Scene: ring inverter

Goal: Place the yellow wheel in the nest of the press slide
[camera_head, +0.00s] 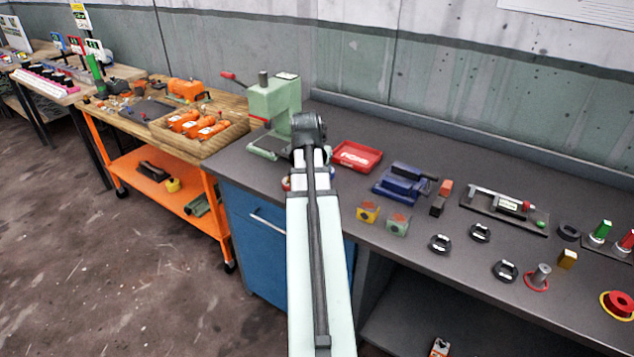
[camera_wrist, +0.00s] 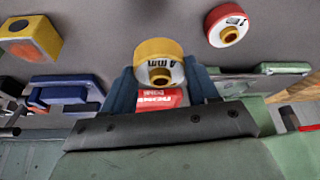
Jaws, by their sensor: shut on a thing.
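My gripper (camera_wrist: 163,75) is in the wrist view, with its two blue fingers shut on the sides of the yellow wheel (camera_wrist: 152,47). The wheel has a white face with dark lettering and a yellow hub. The wheel appears held clear of the bench. In the head view my arm hides the gripper and the yellow wheel. The green press (camera_head: 272,103) stands at the bench's left end, left of my arm, with a red-knobbed lever. Its low green base (camera_head: 264,150) shows in front; I cannot make out the slide's nest clearly.
A red wheel (camera_wrist: 228,24) lies near the held wheel. A red tray (camera_head: 357,157), blue vise (camera_head: 403,182), yellow block (camera_head: 368,212) and green block (camera_head: 397,224) are right of my arm. Several black rings lie farther right. An orange-legged bench (camera_head: 226,215) stands left.

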